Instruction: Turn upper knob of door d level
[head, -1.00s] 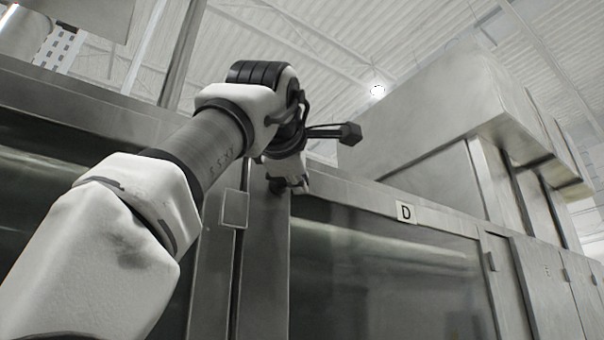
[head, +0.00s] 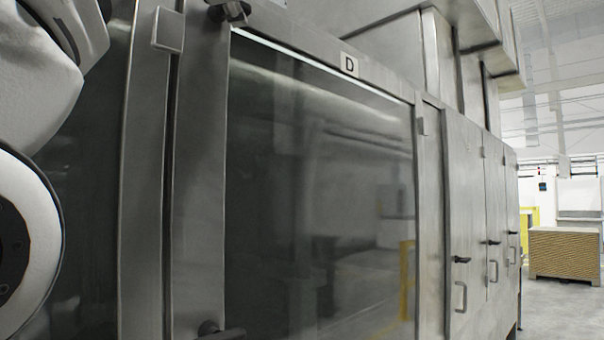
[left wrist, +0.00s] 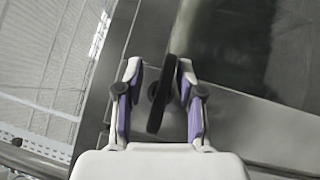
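Door D (head: 320,190) is a large glass panel in a steel frame, with its label (head: 349,64) on the top rail. Its upper knob (head: 236,12) is a dark handle at the top left corner of the frame, partly cut off by the picture edge. In the left wrist view the black bar-shaped knob (left wrist: 162,95) lies between the fingers of my left gripper (left wrist: 161,88), roughly lengthwise along them. The fingers are apart, with a gap on the left; the right finger is close to or touching the bar. My right gripper is not in view.
A lower black knob (head: 220,331) sits at the door's bottom left. Steel cabinet doors with handles (head: 461,297) continue to the right. A brown stack (head: 565,253) stands on the open floor at far right.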

